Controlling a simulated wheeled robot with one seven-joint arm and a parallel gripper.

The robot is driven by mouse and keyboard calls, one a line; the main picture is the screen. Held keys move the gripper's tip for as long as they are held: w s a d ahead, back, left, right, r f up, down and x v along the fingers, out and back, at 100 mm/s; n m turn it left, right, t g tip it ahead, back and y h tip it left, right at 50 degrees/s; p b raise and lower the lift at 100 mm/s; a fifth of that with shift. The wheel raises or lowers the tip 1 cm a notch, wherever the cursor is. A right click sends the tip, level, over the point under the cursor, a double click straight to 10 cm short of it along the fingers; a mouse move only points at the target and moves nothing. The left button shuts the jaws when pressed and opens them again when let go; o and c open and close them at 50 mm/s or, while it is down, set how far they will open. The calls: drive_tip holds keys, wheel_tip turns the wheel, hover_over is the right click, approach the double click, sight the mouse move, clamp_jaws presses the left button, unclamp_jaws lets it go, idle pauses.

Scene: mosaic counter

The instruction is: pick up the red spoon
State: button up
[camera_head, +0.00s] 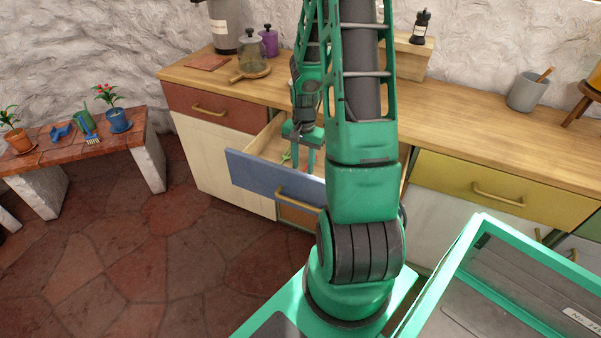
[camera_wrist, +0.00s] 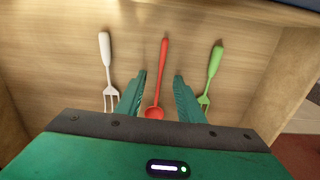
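The red spoon (camera_wrist: 162,72) lies on the wooden drawer floor in the wrist view, its handle pointing up the picture and its bowl near my fingers. My gripper (camera_wrist: 159,95) is open, with one finger on each side of the spoon; neither finger visibly touches it. In the head view my gripper (camera_head: 304,160) reaches down into the open blue-fronted drawer (camera_head: 262,178). The red spoon cannot be made out there. How high the fingertips are above the drawer floor is hard to tell.
In the drawer, a white fork (camera_wrist: 106,65) lies left of the spoon and a green fork (camera_wrist: 213,68) lies right, close outside my fingers. Wooden drawer walls stand at both sides.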

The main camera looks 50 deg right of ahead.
drive_tip(key=shift+f, duration=0.4)
clamp_jaws()
drive_tip(key=shift+r, duration=0.1)
